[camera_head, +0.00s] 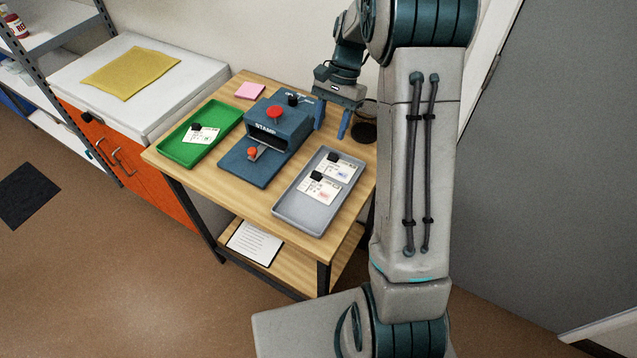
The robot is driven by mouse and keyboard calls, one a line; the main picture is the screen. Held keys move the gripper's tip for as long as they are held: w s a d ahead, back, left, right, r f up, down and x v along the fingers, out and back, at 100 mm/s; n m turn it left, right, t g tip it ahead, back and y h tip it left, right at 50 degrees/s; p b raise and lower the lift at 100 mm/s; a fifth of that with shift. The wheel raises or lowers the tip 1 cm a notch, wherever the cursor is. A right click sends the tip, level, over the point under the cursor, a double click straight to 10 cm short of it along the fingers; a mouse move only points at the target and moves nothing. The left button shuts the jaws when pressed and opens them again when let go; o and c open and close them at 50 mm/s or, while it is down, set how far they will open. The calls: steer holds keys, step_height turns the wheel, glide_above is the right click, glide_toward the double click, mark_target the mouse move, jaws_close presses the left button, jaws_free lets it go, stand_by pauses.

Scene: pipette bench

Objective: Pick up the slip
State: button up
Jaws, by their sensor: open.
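A white slip (204,136) with a black block on it lies in the green tray (174,152) on the left of the wooden table. Two more white slips, a rear one (339,170) and a front one (322,191), each with a black block, lie in the grey tray (299,219) on the right; both show coloured marks. The blue stamp machine (276,111) with a red knob stands between the trays. My gripper (332,127) is open with fingers pointing down, apart from the slips, right of the stamp and behind the grey tray. Nothing shows between its fingers.
A dark round object (363,132) is right of my gripper. A white-topped orange cabinet (139,72) with a yellow cloth stands left of the table. My arm hides the table's right side.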

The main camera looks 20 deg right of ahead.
mark_target(318, 173)
steer(key=x, duration=1.1)
steer(key=shift+a+f+p, duration=0.15)
steer(key=shift+f+p, duration=0.2)
steer(key=shift+p, duration=0.05)
jaws_close()
